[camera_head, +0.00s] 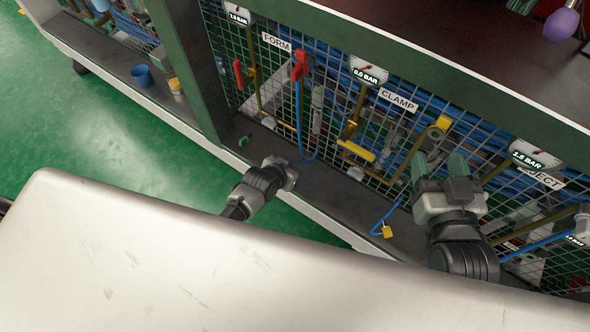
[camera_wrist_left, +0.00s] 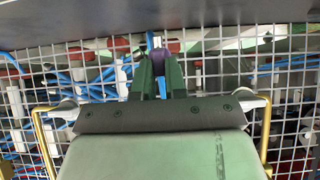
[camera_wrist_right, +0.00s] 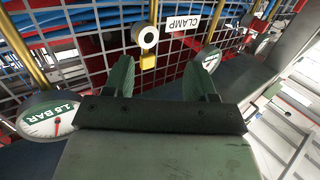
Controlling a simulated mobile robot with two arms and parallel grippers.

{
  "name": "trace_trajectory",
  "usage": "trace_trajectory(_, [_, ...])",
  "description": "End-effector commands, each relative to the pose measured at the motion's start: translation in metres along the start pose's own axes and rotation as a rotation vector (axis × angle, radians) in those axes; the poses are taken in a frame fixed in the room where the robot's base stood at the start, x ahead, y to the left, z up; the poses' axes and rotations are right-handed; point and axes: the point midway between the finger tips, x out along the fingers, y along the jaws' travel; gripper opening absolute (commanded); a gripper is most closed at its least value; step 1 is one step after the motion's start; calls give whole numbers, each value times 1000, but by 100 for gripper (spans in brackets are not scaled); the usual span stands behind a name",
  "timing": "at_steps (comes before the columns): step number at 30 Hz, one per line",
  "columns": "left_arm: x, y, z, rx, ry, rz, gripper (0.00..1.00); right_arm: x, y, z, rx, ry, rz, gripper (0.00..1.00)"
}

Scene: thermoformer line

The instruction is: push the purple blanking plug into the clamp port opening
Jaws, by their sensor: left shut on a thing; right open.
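A purple blanking plug (camera_wrist_left: 160,54) shows between the green fingertips of my left gripper (camera_wrist_left: 160,72) in the left wrist view; the gripper is shut on it. In the head view my left gripper (camera_head: 287,172) is low by the ledge, left of the blue hose; its fingers and the plug are hidden there. The clamp port opening (camera_wrist_right: 148,36) is a pale ring with a dark hole on a yellow fitting, left of the CLAMP label in the right wrist view. It also shows in the head view (camera_head: 436,133). My right gripper (camera_head: 439,164) is open and empty just below that port.
A wire mesh panel (camera_head: 325,125) with pipes and hoses runs behind the grippers. A red valve handle (camera_head: 300,66), pressure gauges (camera_head: 368,70) and a yellow tag (camera_head: 387,231) are nearby. A green clip (camera_head: 243,141) lies on the dark ledge. A purple bulb (camera_head: 562,23) is at top right.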

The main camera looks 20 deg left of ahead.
Motion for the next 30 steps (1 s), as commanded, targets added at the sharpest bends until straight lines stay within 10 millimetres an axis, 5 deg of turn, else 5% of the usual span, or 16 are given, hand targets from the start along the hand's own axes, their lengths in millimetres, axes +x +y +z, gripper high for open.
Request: trace_trajectory(30, [-10,0,-13,0,0,0,0,-21,9,46,-2,-387,23,56])
